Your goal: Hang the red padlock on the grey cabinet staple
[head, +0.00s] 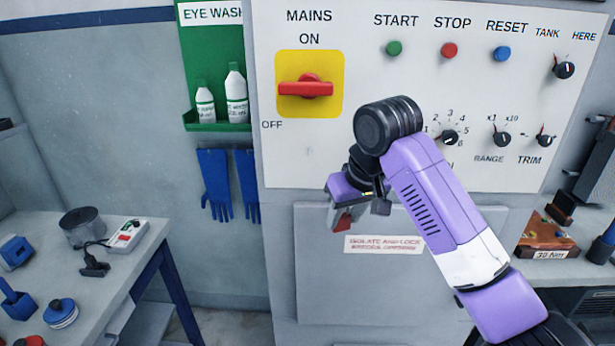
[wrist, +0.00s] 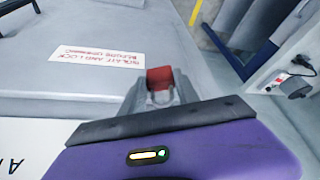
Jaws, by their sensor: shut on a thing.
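My gripper (head: 347,210) is in front of the grey cabinet (head: 315,275), left of its middle and just above the warning label. In the wrist view my gripper (wrist: 160,92) has its grey fingers closed on the red padlock (wrist: 160,77). The red padlock also shows in the head view (head: 342,222), low between the fingers. Its shackle cannot be made out. The cabinet door also fills the left of the wrist view (wrist: 60,85). I cannot make out the staple in either view.
A white control panel with a red mains switch (head: 305,88) and several knobs is above the door. Blue gloves (head: 215,185) hang left of the cabinet. A bench (head: 130,262) with a pot and tools stands at left.

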